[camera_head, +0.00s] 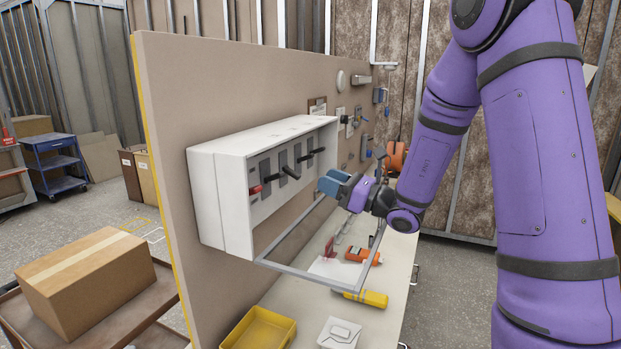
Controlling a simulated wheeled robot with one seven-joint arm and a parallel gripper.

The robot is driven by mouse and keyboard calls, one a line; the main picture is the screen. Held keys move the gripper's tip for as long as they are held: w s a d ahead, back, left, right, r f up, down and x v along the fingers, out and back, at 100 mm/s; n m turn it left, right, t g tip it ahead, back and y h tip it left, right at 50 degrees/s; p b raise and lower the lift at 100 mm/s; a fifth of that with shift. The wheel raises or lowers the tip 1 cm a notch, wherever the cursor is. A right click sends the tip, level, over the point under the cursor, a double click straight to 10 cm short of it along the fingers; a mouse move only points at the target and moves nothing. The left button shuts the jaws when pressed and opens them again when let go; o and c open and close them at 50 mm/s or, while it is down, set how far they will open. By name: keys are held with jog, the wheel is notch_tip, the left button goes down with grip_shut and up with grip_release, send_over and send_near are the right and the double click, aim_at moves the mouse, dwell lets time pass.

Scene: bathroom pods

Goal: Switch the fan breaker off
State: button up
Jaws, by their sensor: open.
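A white breaker box (213,196) is mounted on the tan upright panel. Its front holds a row of several grey switch plates with levers. The leftmost has a red lever (255,190); the others have black levers (288,170). I cannot read labels, so I cannot tell which one is the fan breaker. My gripper (328,182), with blue-grey fingers, is open and empty. It is in front of the box's right end, close to the rightmost levers; whether it touches one cannot be told.
The bench below bears an orange tool (362,256), a yellow cylinder (366,298), a yellow tray (260,331) and a white box (339,334). A cardboard box (88,283) stands left of the panel.

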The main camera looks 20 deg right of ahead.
jog(key=s+d, duration=0.4)
jog(key=shift+s+d, duration=0.3)
dwell(0.3)
jog(key=s+a+r+n+g+h, duration=0.2)
jog(key=s+a+n+g, duration=0.45)
jog(key=s+n, duration=0.2)
jog(key=s+a+r+n+g+h, duration=0.1)
jog(key=s+a+n+g, duration=0.55)
jog(key=s, duration=0.25)
jog(key=s+d+r+n+t+h, duration=0.3)
jog(key=s+d+n+h, duration=0.6)
jog(key=n+h, duration=0.2)
jog(key=shift+d+n+t+h, duration=0.2)
jog(key=shift+n+t+h, duration=0.1)
jog(key=shift+n+h, duration=0.15)
jog(key=shift+d, duration=0.1)
